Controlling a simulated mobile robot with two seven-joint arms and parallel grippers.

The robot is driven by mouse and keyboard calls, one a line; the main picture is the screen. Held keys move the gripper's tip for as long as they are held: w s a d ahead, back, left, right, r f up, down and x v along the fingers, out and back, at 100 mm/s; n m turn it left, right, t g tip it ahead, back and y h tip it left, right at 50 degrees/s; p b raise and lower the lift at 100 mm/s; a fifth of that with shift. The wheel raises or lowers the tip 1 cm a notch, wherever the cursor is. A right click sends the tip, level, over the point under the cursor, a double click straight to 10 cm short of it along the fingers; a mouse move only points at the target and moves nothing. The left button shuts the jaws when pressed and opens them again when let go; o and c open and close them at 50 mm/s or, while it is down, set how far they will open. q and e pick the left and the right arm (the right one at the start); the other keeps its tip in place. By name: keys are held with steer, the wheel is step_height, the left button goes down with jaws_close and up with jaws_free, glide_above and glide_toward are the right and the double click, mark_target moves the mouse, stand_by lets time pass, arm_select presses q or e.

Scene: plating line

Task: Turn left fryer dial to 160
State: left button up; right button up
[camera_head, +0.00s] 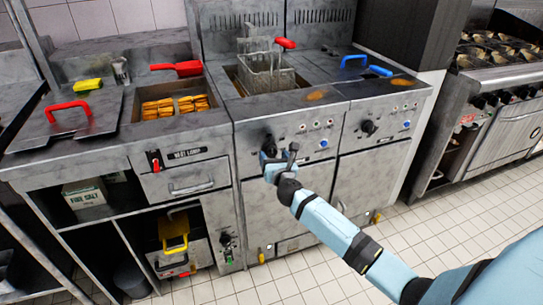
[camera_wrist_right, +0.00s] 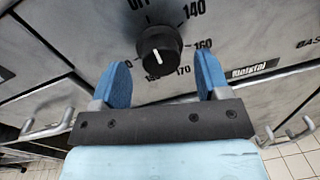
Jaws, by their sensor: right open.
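The left fryer dial (camera_wrist_right: 160,45) is a round black knob on the grey fryer panel. OFF, 140, 160 and 170 are printed around it, with another label partly hidden below. It has a short white mark on its face; I cannot tell which number it points to. My right gripper (camera_wrist_right: 162,80) is open, its two blue fingers spread to either side of and just below the dial in the right wrist view. In the head view the right gripper (camera_head: 278,160) is at the left fryer's front panel and partly covers the dial area. My left gripper is not in view.
The right fryer's dial (camera_head: 368,127) sits to the right on the same panel. A fryer basket with a red handle (camera_head: 285,43) is above the left fryer. A heated tray of fried food (camera_head: 175,106) is to the left. A stove (camera_head: 495,90) stands at the right; tiled floor is clear.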

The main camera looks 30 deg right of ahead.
steer(key=shift+x, duration=1.3)
steer(key=c, duration=0.8)
